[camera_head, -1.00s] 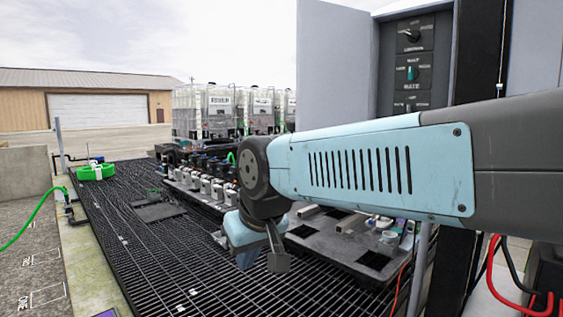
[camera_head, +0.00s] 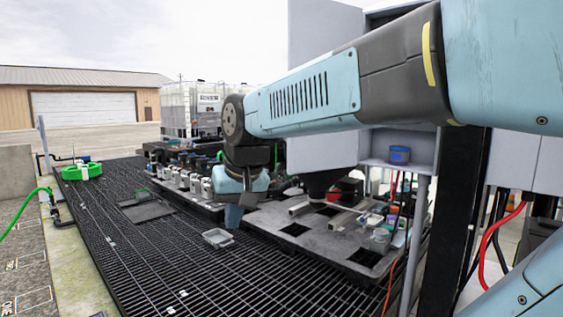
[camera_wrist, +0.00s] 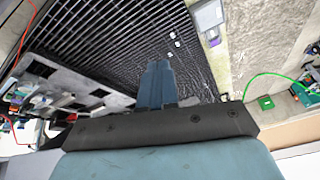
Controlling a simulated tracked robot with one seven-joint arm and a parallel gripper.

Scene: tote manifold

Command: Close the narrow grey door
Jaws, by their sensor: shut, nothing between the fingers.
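The narrow grey door (camera_head: 322,35) stands open at the left side of a grey cabinet (camera_head: 420,150) in the head view. My arm crosses in front of the door's middle, and its lower part shows below the arm. The cabinet's upper inside is mostly hidden behind my arm. My gripper (camera_head: 233,216) hangs down to the left of the door and lower than it, apart from it, above the grating. In the wrist view my gripper (camera_wrist: 158,75) is shut and empty, pointing over the grating. The door cannot be made out in the wrist view.
A blue pot (camera_head: 399,155) stands on the cabinet's bottom ledge. A dark pallet (camera_head: 335,240) with small containers lies below. A small grey tray (camera_head: 217,238) lies on the black grating (camera_head: 190,275). A black post (camera_head: 463,215) and red cables (camera_head: 492,235) are at right.

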